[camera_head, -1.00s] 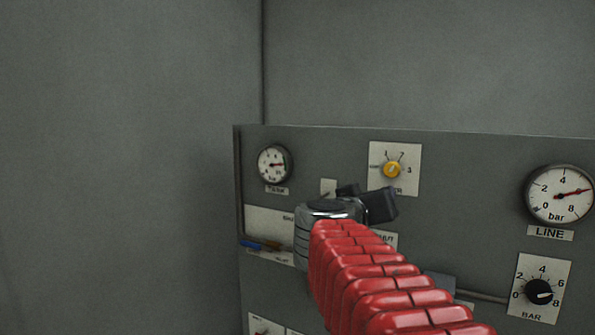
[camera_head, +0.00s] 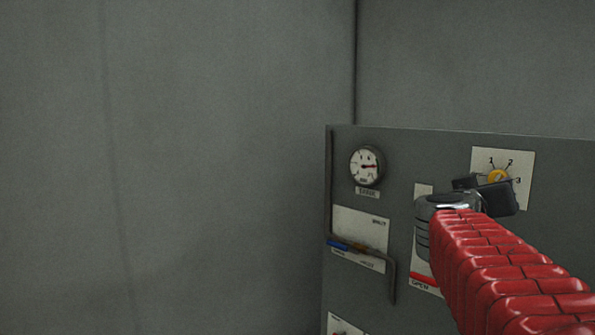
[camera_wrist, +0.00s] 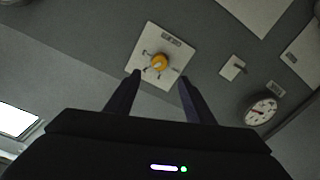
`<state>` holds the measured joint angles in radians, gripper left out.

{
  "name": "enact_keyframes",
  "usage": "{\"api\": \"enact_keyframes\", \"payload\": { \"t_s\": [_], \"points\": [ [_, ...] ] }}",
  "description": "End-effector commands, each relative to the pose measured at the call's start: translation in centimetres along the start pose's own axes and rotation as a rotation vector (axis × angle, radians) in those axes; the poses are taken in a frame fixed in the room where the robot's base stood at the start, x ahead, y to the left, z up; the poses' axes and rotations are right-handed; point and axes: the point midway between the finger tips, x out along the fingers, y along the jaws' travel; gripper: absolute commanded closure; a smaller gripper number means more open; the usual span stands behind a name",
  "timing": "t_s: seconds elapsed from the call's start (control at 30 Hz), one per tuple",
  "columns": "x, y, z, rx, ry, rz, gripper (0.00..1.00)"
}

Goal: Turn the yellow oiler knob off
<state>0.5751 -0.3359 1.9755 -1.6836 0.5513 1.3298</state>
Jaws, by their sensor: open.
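The yellow oiler knob (camera_head: 497,177) sits on a white plate (camera_head: 524,163) marked 1, 2 and 3 on the grey panel. In the head view my gripper (camera_head: 489,188) is just below it and partly overlaps the plate's lower edge. In the wrist view the knob (camera_wrist: 158,63) and its whole plate (camera_wrist: 146,43) show ahead of my gripper (camera_wrist: 160,78). The two dark fingers are spread apart, with the knob's image between and just beyond their tips. Nothing is between the fingers. The exact gap to the knob cannot be told.
A round gauge (camera_head: 367,166) is left of the knob plate on the grey panel (camera_head: 433,150). Below it, a pipe (camera_head: 391,283) with a blue handle (camera_head: 338,244) runs down the panel. A plain wall (camera_head: 200,150) fills the left side.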

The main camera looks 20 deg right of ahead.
Motion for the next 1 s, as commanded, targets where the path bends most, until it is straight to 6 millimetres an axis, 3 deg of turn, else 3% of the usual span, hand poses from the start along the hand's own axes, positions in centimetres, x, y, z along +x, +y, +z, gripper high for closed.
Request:
{"api": "enact_keyframes", "payload": {
  "t_s": [0.7,1.0],
  "points": [
    [9.0,0.0,0.1,-0.001,-0.002,0.0,0.51],
    [10.4,0.0,0.0,-0.001,0.0,0.0,0.51]
  ]
}}
